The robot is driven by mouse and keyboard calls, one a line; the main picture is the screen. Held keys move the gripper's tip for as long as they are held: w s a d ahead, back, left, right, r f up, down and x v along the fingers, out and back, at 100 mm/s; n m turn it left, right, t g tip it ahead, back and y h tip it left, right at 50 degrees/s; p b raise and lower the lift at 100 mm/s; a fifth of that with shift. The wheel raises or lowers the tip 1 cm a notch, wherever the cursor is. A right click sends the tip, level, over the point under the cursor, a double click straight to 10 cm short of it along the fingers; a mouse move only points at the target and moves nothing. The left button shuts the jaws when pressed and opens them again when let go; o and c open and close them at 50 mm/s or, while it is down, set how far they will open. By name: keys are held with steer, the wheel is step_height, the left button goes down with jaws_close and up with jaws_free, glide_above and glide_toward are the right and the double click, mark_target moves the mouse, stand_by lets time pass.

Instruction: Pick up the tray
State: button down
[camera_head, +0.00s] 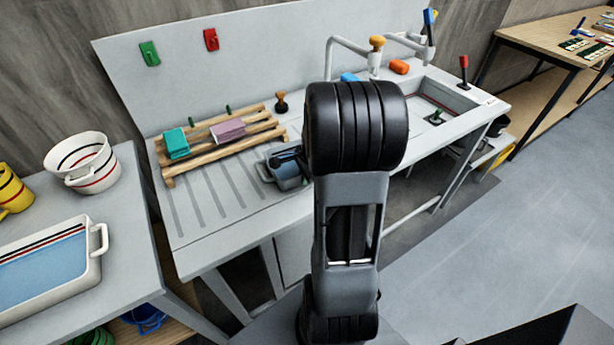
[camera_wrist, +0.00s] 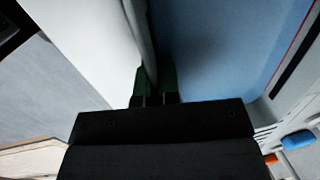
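In the wrist view a white tray wall (camera_wrist: 95,45) runs down between the dark green fingertips of my gripper (camera_wrist: 155,85). The fingers sit close together on both sides of it, one on the blue inside and one on the outer side. A white tray (camera_head: 82,285) with a blue inside and dark and red stripes rests on the left table in the head view. My gripper does not show clearly there, and my arm hides part of the counter. I cannot tell from the head view where the gripped wall lies.
A striped white pot (camera_head: 92,175) and a yellow mug (camera_head: 12,195) stand behind the tray on the left table. A wooden rack (camera_head: 250,137) and a blue-grey container (camera_head: 288,178) are on the sink counter. Floor at the right is clear.

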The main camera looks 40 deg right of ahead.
steer(key=c, duration=1.8)
jaws_free()
steer(key=shift+f, duration=0.25)
steer(key=o, duration=0.5)
steer(key=shift+c, duration=0.2)
